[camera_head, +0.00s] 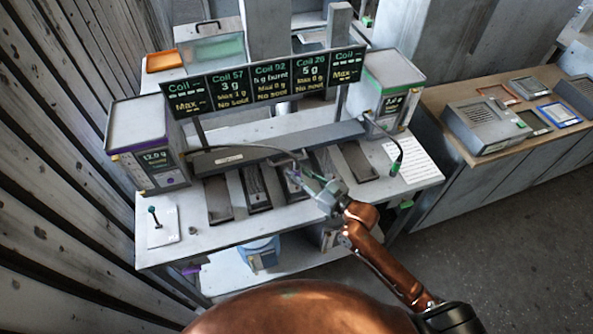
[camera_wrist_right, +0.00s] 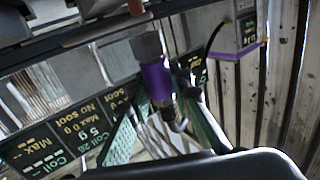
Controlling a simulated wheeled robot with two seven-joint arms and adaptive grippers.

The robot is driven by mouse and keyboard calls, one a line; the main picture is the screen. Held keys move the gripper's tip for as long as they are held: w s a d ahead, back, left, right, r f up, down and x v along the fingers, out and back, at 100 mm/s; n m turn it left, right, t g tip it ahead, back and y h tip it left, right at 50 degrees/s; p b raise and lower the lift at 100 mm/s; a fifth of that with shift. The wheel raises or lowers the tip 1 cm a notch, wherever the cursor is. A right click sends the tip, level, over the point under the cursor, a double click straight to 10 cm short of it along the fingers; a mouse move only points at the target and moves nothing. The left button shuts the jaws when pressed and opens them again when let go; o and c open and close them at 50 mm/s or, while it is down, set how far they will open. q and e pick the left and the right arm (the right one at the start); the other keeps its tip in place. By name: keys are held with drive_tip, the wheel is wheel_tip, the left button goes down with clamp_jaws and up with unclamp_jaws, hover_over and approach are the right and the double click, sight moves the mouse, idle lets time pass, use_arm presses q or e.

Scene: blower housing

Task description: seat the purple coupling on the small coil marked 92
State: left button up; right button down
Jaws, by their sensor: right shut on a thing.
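My right gripper (camera_head: 307,178) reaches over the row of coil bays at the middle of the bench. In the right wrist view, the purple coupling (camera_wrist_right: 157,82) has a grey upper part and a bent metal end, and lies by the green finger pads. My right gripper is shut on it. In the head view the coupling is too small to make out; a grey cable runs from the purple-trimmed unit (camera_head: 147,140) towards the gripper. The sign panel for coil 92 (camera_head: 271,82) hangs above the bays. My left gripper is not in view.
Several dark bays (camera_head: 218,201) line the bench. A green coupling (camera_head: 395,168) hangs from the green-trimmed unit (camera_head: 395,85) at right. A small lever plate (camera_head: 162,230) sits at front left. A side table (camera_head: 500,150) with flat trays stands at right.

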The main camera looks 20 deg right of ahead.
drive_tip(key=shift+f, duration=0.4)
drive_tip(key=shift+f+b, duration=0.3)
drive_tip(key=shift+b, duration=0.1)
drive_tip(key=shift+f+b, duration=0.7)
drive_tip(key=shift+f, duration=0.4)
drive_tip(key=c, duration=1.7)
unclamp_jaws()
drive_tip(key=shift+o, duration=0.2)
drive_tip(key=v, duration=1.2)
